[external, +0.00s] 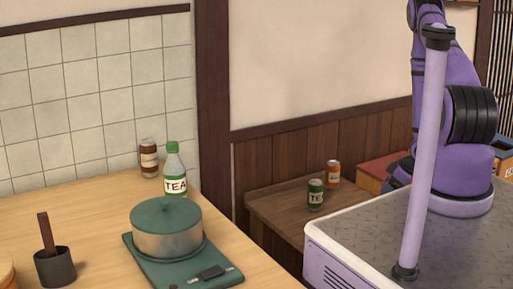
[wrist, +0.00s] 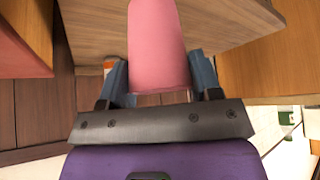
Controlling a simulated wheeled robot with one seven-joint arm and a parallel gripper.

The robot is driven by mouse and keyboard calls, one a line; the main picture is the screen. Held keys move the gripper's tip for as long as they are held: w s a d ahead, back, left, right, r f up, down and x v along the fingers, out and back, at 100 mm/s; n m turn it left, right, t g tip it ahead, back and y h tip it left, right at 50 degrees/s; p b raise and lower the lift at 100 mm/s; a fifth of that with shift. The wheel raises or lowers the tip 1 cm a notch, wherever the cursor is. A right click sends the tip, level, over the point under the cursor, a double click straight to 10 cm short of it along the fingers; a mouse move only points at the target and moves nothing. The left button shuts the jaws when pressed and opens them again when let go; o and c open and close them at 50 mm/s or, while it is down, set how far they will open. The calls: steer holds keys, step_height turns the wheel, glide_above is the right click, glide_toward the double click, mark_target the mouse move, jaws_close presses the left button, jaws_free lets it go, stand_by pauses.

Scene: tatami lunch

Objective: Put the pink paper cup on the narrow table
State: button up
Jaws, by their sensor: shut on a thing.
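The pink paper cup (wrist: 158,45) is in my gripper (wrist: 160,78) in the wrist view. The cup and gripper are not seen in the external view. A low brown wooden table (external: 262,208), which looks like the narrow table, stands against the panelled wall and bears cans. A brown wooden surface (wrist: 90,28) behind the cup in the wrist view may be this table; I cannot tell the gap between them.
A green can (external: 315,195) and an orange can (external: 333,174) stand on the low table's right part; its left part is clear. The light wooden counter (external: 95,215) holds a pot (external: 166,238), a tea bottle (external: 175,172), a brown jar (external: 149,158) and a dark cup (external: 55,267).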

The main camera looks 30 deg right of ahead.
steer(key=shift+w+d+f, duration=0.3)
steer(key=shift+w+f, duration=0.35)
steer(key=shift+w+d+f, duration=0.3)
steer(key=shift+w+f, duration=0.35)
steer(key=shift+w, duration=0.05)
steer(key=shift+w+d+f, duration=0.3)
steer(key=shift+w+f, duration=0.35)
steer(key=o, duration=0.9)
steer(key=shift+f, duration=0.1)
